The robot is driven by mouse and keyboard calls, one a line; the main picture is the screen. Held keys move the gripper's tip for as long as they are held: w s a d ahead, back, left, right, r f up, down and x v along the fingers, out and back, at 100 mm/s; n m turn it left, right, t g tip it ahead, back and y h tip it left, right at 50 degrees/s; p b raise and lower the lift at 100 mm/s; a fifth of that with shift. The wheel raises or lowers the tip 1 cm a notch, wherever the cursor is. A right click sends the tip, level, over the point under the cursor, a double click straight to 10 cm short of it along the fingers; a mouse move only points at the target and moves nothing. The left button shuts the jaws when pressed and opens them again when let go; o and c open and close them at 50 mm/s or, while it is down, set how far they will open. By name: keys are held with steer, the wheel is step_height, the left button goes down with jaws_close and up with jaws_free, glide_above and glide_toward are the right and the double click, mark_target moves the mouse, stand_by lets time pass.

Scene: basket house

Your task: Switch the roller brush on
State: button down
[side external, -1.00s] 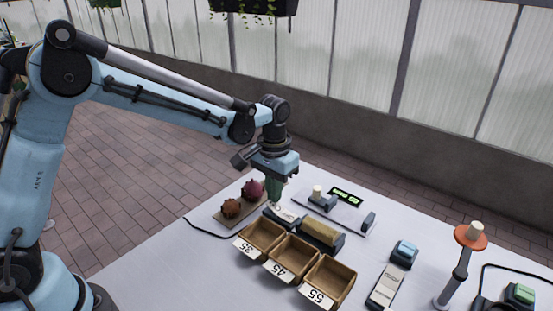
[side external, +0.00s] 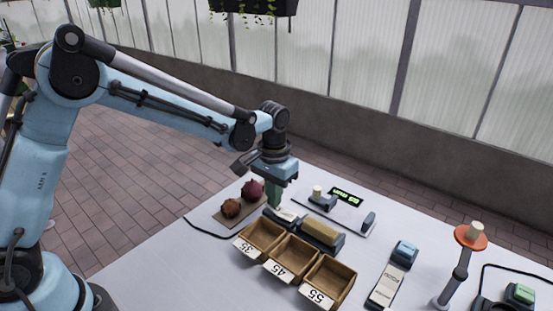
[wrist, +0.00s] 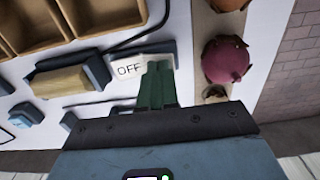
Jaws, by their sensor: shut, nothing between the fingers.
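The roller brush (side external: 320,232) is a yellowish roller in a dark blue-grey housing behind the wooden bins; it also shows in the wrist view (wrist: 68,82). At its end is a pale rocker switch (wrist: 129,69) with the word OFF on its visible face. My gripper (side external: 274,205) has green fingers, shut with nothing between them. In the wrist view the fingertips (wrist: 158,68) are at the switch's right end, beside the lettering and covering part of it. I cannot tell whether they touch it.
Wooden bins marked 35 (side external: 260,235), 45 (side external: 292,253) and 55 (side external: 330,278) stand in front.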

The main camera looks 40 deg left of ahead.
steer(key=shift+f, duration=0.3)
steer(key=shift+r, duration=3.55)
steer(key=s+a+r+t, duration=0.2)
steer(key=s+a+t, duration=0.1)
steer(key=s, duration=0.5)
steer(key=s+a+r+t, duration=0.2)
steer(key=s+a+t, duration=0.1)
steer(key=s, duration=0.5)
steer(key=shift+a+t, duration=0.35)
steer(key=shift+t, duration=0.25)
steer(key=shift+r, duration=0.1)
